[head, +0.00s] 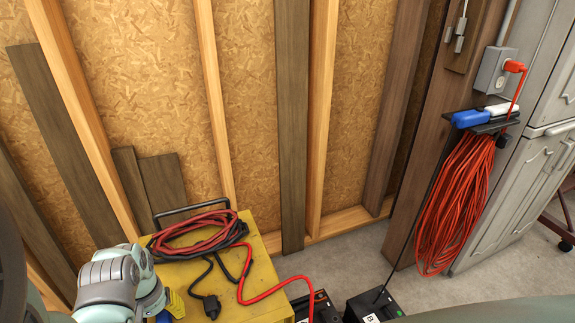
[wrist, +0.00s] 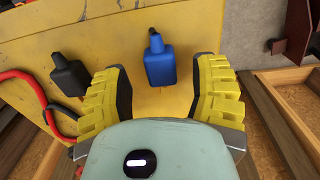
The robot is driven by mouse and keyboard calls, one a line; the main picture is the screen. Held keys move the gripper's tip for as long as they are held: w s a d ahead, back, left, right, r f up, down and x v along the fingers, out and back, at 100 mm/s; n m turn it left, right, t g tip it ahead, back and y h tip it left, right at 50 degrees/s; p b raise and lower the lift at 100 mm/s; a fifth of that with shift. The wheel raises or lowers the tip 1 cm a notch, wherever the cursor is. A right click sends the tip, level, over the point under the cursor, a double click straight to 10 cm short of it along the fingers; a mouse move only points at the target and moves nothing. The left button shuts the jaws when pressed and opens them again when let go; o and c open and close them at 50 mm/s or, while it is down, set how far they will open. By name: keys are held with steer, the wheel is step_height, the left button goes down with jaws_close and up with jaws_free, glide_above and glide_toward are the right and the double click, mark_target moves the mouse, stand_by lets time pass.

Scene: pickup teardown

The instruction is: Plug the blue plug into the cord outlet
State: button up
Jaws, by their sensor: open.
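The blue plug (wrist: 160,66) lies on the yellow surface in the wrist view, between and just beyond the fingertips of my gripper (wrist: 163,90). The yellow fingers are spread to either side of it, apart from it. In the head view my gripper (head: 172,303) is at the bottom left, largely cut off by the frame edge. A small blue patch beside it seems to be the plug. A grey outlet box (head: 493,71) is on the post at the right, with an orange plug in it. I cannot tell which thing is the cord outlet.
A yellow cabinet (head: 255,285) carries a coiled red and black cable (head: 200,228) and a black plug (head: 210,305), which also shows in the wrist view (wrist: 67,75). An orange cord coil (head: 455,205) hangs under a small shelf at right. Black boxes (head: 372,306) stand on the floor.

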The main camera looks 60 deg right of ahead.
mark_target(161, 320)
steer(key=w+r+t+h+p, duration=0.1)
steer(key=w+r+t+p, duration=0.1)
steer(key=r+p, duration=0.5)
steer(key=w+d+r+n+t+h+p, duration=0.1)
steer(key=w+r+p, duration=0.4)
steer(key=r, duration=1.2)
steer(key=w+d+r+t+h+p, duration=0.1)
steer(key=w+r+t+h+p, duration=0.1)
steer(key=r+p, duration=0.8)
steer(key=shift+w+d+r+n+t, duration=0.25)
steer(key=shift+w+r+n+t, duration=0.15)
steer(key=shift+w+r+t, duration=0.6)
steer(key=shift+s+r, duration=0.1)
steer(key=shift+s, duration=0.15)
